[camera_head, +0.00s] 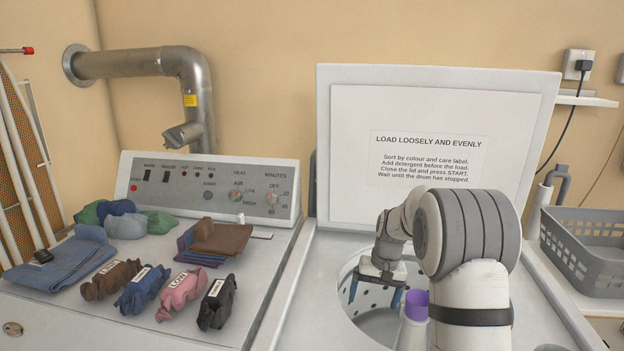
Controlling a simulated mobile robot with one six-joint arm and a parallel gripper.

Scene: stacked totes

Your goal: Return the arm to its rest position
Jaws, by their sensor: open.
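My arm reaches in from the lower right of the head view and bends over the open drum (362,322) of the top-loading washer (300,300). My gripper (376,291) points down at the drum's opening, with its two blue-tipped fingers spread apart. Nothing shows between the fingers. A bottle with a purple cap (417,305) stands in front of the gripper, close beside my arm, and its lower part is cut off by the frame. Part of the drum's rim is hidden behind the bottle and my arm.
The washer's raised lid (350,130) stands behind my arm. To the left, a dryer top (130,325) holds several rolled labelled cloths (172,296) and folded fabrics (215,240). A grey basket (585,255) is at the right. A metal duct (130,64) runs along the wall.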

